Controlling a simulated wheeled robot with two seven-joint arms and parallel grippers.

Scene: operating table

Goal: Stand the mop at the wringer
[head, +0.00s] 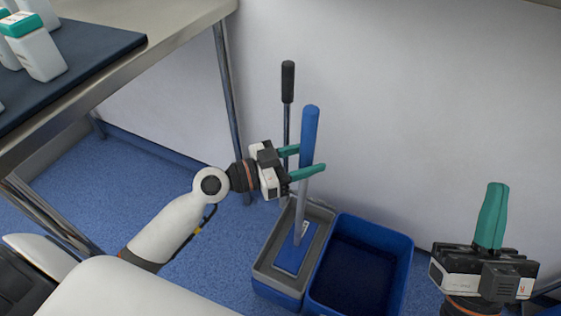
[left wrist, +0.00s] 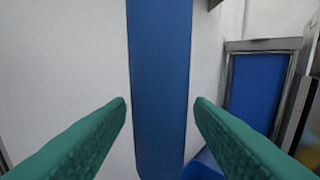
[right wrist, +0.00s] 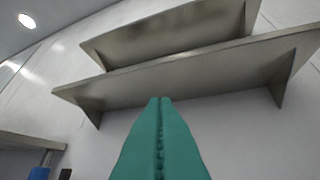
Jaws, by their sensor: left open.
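The mop (head: 309,130) stands nearly upright, with a blue grip on a thin grey pole and a flat blue head. Its head is at the grey wringer (head: 264,267), left of the blue bucket (head: 403,262). My left gripper (head: 308,160) is open, with its green fingers on either side of the mop's blue grip. In the left wrist view the mop grip (left wrist: 160,80) runs between the fingertips, with gaps showing on both sides. My right gripper (head: 493,190) is shut and empty, pointing up at the right; its fingers (right wrist: 160,105) meet in the right wrist view.
A black-handled lever (head: 288,82) rises behind the mop. A steel table (head: 185,22) with a dark mat and white bottles (head: 38,52) is at the upper left. The white wall is close behind the bucket. Blue floor (head: 110,190) is open at the left. Steel shelves (right wrist: 190,80) are overhead.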

